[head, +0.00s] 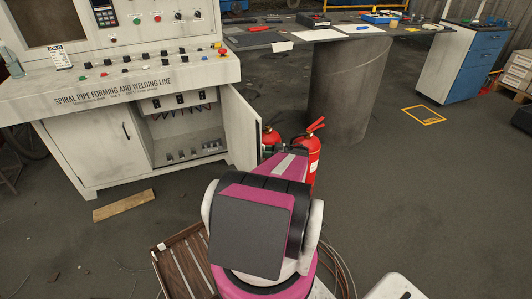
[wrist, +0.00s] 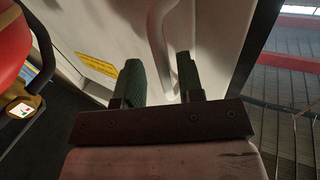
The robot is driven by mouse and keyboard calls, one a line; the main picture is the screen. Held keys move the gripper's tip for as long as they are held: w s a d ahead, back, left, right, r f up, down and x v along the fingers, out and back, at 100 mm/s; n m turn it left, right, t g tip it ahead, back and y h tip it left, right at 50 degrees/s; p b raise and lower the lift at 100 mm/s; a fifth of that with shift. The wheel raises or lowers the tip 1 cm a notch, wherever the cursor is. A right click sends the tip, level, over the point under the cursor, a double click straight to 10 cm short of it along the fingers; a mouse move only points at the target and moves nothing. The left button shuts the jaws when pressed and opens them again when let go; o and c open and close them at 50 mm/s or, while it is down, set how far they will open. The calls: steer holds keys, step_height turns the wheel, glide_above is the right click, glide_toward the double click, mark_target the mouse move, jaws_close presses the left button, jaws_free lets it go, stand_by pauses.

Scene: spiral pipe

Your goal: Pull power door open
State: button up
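The white power cabinet's right door (head: 242,130) stands swung open, showing the compartment behind it. In the wrist view a pale door panel (wrist: 112,28) with a pale upright handle (wrist: 163,45) fills the upper middle. My gripper (wrist: 160,88) has two dark green fingers set apart, one to each side of the handle's lower end. Gaps show between fingers and handle; I cannot tell how deep the handle sits between them.
Red fire extinguishers (head: 312,152) stand just right of the open door; one red body (wrist: 12,45) is close at left in the wrist view. A wooden plank (head: 123,205) and a slatted crate (head: 185,262) lie on the floor. Floor to the right is mostly clear.

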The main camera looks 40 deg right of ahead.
steer(key=shift+d, duration=0.1)
steer(key=v, duration=1)
steer(key=shift+s+d, duration=0.15)
steer(key=shift+s, duration=0.1)
stand_by(0.4)
